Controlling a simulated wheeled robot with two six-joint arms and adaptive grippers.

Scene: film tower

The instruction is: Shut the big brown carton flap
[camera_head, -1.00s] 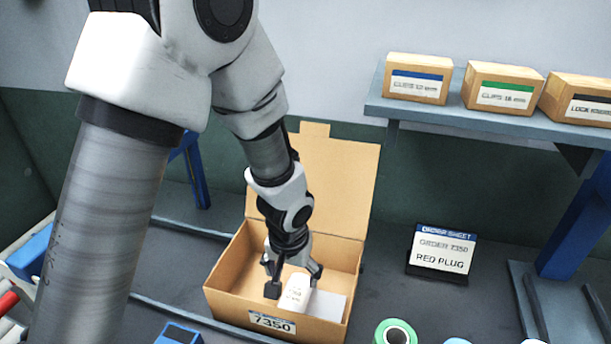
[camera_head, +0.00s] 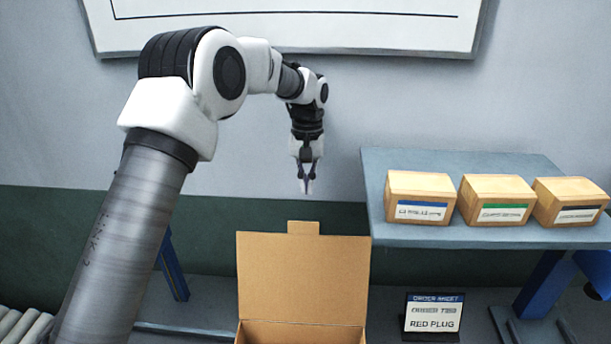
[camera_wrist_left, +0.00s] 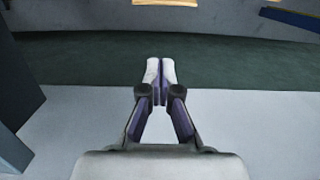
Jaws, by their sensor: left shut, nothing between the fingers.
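The big brown carton (camera_head: 300,333) stands open at the bottom of the head view, and only its rear part shows. Its flap (camera_head: 303,278) stands upright at the back, with a small tab (camera_head: 303,228) on its top edge. My left gripper (camera_head: 306,190) points down above the flap's tab, apart from it. Its fingers are shut with nothing between them. The wrist view shows the same fingertips (camera_wrist_left: 160,64) together. The carton's contents and front are out of the frame. My right gripper is not in view.
A blue-grey shelf (camera_head: 460,160) at the right holds three small cartons (camera_head: 420,198) near the gripper's height. A black order sign (camera_head: 432,318) reading RED PLUG stands right of the carton. Rollers (camera_head: 20,327) show at lower left. A white board (camera_head: 290,25) hangs on the wall.

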